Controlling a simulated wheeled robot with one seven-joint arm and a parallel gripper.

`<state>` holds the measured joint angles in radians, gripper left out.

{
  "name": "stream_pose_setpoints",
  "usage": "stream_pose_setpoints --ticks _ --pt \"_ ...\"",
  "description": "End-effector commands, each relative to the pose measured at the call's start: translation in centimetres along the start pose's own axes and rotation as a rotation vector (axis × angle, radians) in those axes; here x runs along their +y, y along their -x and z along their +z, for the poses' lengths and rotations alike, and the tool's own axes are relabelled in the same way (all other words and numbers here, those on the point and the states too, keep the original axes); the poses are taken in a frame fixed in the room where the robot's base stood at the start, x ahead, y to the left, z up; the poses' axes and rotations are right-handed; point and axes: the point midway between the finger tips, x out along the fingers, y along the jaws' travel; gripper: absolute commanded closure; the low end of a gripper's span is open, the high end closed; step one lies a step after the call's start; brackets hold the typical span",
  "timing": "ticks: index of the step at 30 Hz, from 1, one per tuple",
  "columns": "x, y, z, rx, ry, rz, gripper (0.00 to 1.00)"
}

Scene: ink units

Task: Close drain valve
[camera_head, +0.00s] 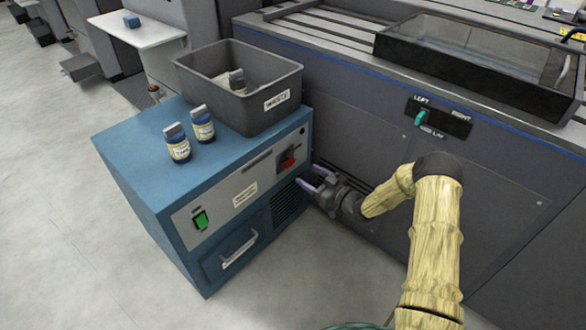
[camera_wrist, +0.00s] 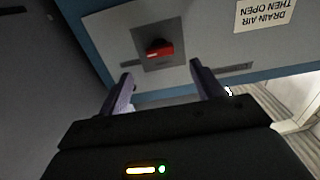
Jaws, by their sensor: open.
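The drain valve has a red handle (camera_head: 288,161) on a grey plate at the right end of the blue cabinet's front panel. In the wrist view the red handle (camera_wrist: 160,50) lies roughly crosswise on its dark plate, ahead of and between my fingertips. My gripper (camera_head: 311,179) is open and empty, just in front of the panel and slightly right of and below the handle in the head view. In the wrist view my gripper (camera_wrist: 161,73) has its two purple fingers spread wide, apart from the handle. Nothing hides the handle in either view.
A dark machine (camera_head: 345,110) stands close on the right. The floor (camera_head: 60,240) at left is clear.

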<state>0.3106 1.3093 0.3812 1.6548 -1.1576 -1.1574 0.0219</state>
Motion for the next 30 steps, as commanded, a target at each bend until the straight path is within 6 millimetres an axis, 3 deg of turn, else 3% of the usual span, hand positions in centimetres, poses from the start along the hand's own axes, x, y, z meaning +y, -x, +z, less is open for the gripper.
stream_pose_setpoints --ticks 12,17,25,30 --pt "0.0 -7.1 0.3 0.001 0.002 -0.001 0.34" --pt "0.0 -8.3 0.1 0.000 0.000 0.000 0.34" --pt "0.0 -8.4 0.0 -0.001 -0.001 0.001 0.34" --pt "0.0 -8.4 0.0 -0.001 -0.001 0.001 0.66"
